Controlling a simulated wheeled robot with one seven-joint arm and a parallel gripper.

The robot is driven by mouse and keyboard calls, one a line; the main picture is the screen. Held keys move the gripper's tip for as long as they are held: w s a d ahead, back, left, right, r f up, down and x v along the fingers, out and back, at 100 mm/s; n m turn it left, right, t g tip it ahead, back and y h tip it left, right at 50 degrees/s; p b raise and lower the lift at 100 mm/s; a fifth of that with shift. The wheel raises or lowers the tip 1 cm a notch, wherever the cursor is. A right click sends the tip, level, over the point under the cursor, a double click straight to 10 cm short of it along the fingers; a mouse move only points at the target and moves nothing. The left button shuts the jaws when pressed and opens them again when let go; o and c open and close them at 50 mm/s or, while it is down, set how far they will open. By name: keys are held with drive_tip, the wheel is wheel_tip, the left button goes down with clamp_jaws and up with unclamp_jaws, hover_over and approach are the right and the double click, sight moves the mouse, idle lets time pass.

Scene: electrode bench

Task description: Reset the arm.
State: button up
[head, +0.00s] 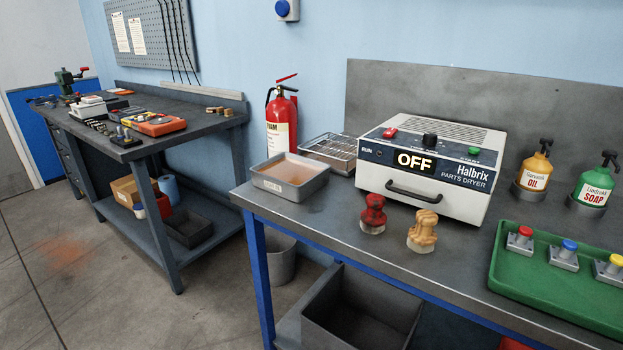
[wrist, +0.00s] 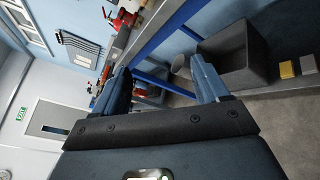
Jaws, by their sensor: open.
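My gripper (wrist: 161,88) shows only in the wrist view, with its two blue-grey fingers spread wide apart and nothing between them. It is away from the bench top, and the view is tilted, with the bench's blue legs, a grey bin (wrist: 235,55) and the floor beyond the fingers. My arm and gripper do not show in the head view.
The near bench holds a parts dryer (head: 425,165) reading OFF, a metal tray of liquid (head: 290,176), a red piece (head: 373,212), a tan piece (head: 424,231), oil (head: 534,172) and soap (head: 592,181) bottles, and a green tray (head: 560,287). A fire extinguisher (head: 281,118) stands behind.

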drive_tip(key=s+d+r+m+g, duration=0.1)
drive_tip(key=s+d+m, duration=0.1)
drive_tip(key=s+m, duration=1.8)
drive_tip(key=m, duration=0.5)
drive_tip(key=shift+s+d+g+y, duration=0.2)
drive_tip(key=shift+s+g+y, duration=0.1)
